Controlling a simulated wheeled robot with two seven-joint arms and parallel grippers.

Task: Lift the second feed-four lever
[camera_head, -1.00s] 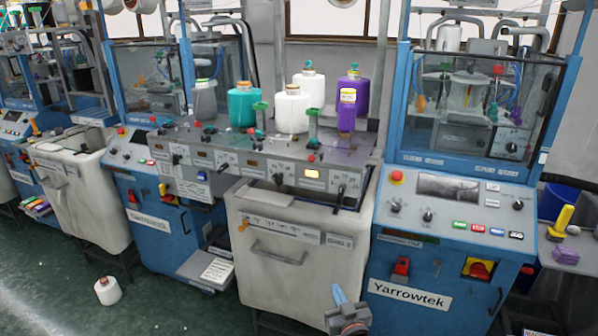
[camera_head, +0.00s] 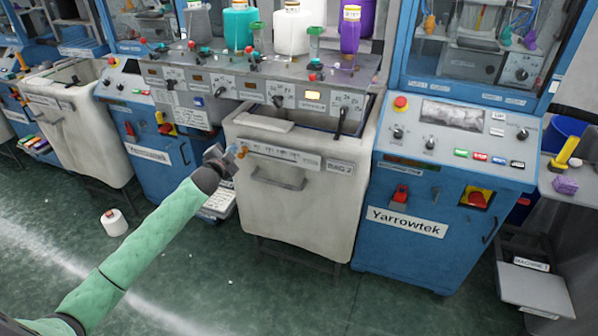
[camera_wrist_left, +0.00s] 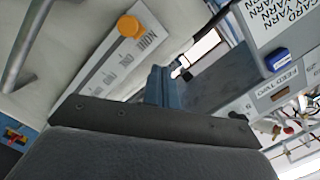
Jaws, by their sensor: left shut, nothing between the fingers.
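In the head view, a grey feed panel (camera_head: 200,78) carries a row of black levers. The rightmost lever (camera_head: 339,122) hangs down right of a lit yellow display (camera_head: 312,95); another lever (camera_head: 278,101) is left of that display. Their feed labels are too small to read. My left gripper (camera_head: 232,154) is shut and empty, beside the cream bin's upper left corner, below and left of both levers. In the left wrist view, its blue fingers (camera_wrist_left: 160,86) are together, left of a "FEED TWO" label (camera_wrist_left: 285,83). My right gripper is out of view.
The cream bin (camera_head: 290,205) stands below the panel, with an orange knob (camera_head: 243,151) close to my left gripper. A blue Yarrowtek cabinet (camera_head: 400,250) stands right of it. Yarn cones, including a teal one (camera_head: 238,28), stand above the panel.

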